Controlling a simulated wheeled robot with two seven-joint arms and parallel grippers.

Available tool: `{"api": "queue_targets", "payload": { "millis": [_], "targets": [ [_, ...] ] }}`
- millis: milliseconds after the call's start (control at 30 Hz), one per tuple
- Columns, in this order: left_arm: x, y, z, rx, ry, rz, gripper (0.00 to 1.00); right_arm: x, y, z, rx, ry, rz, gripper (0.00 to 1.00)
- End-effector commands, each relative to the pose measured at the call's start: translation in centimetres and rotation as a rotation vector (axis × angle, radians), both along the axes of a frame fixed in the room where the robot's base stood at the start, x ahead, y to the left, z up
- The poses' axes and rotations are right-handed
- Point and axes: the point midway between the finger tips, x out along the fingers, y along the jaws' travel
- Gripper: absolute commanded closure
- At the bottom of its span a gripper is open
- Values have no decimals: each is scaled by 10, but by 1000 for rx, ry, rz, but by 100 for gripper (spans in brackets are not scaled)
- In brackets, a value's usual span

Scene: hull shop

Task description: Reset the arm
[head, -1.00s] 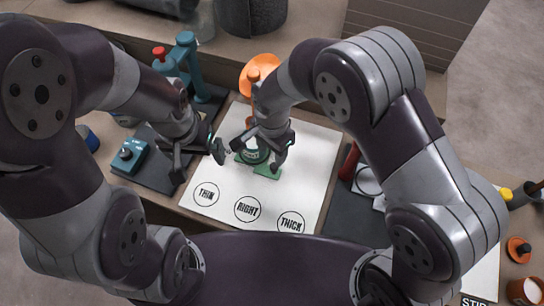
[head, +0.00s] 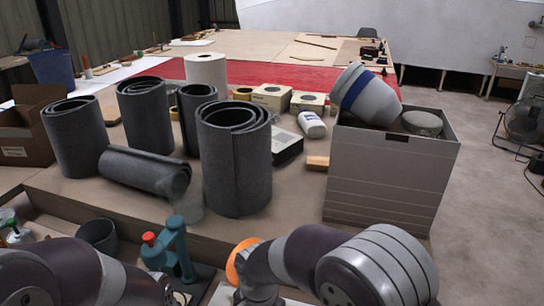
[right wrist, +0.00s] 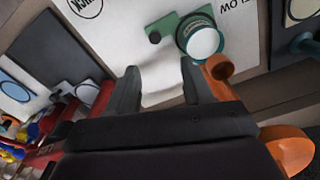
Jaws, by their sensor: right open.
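My right gripper (right wrist: 158,75) shows in the right wrist view, its two dark fingers apart with nothing between them. A green piece (right wrist: 166,30) and a round teal-and-white pot (right wrist: 203,42) lie beyond the fingertips, apart from them, on a white sheet (right wrist: 120,35) with printed circles. In the head view my right arm (head: 350,265) crosses the bottom right and my left arm (head: 75,275) the bottom left. Both grippers are outside the head view, and the left one shows in neither view.
A teal stand with a red knob (head: 172,250) and an orange disc (head: 240,262) stand near my arms. Behind are several grey rolls (head: 235,165), a grey crate (head: 390,180) and a white bottle (head: 312,124). An orange part (right wrist: 220,68) is close to my right gripper's right finger.

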Motion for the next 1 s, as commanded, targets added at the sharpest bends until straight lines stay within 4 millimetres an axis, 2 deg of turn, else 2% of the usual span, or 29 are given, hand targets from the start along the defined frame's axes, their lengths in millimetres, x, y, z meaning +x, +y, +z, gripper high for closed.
{"api": "queue_targets", "payload": {
  "millis": [67,133,167,300,400,467,533,600,633,700,900,1000],
  "targets": [
    [0,0,0,0,0,0,3,-5,-4,-6,-2,-1,161,50],
    [0,0,0,0,0,0,3,-17,-15,-8,-5,1,369,50],
    [0,0,0,0,0,0,3,-21,-25,-7,-6,-1,452,50],
    [0,0,0,0,0,0,3,-36,-87,7,-7,-29,724,50],
    [0,0,0,0,0,0,3,-51,-133,17,-14,-52,801,50],
    [0,0,0,0,0,0,3,-62,-160,23,-22,-67,793,50],
    [0,0,0,0,0,0,3,-76,-191,31,-30,-83,701,50],
    [0,0,0,0,0,0,3,-71,-218,42,-46,-119,584,50],
    [0,0,23,0,2,0,3,-72,-218,64,-44,-115,582,50],
    [0,0,55,0,0,0,3,-72,-215,95,-43,-111,593,50],
    [0,0,115,0,-1,0,3,-72,-215,154,-41,-108,593,50],
    [0,0,135,0,0,0,3,-72,-215,174,-41,-108,593,50]
  ]
}}
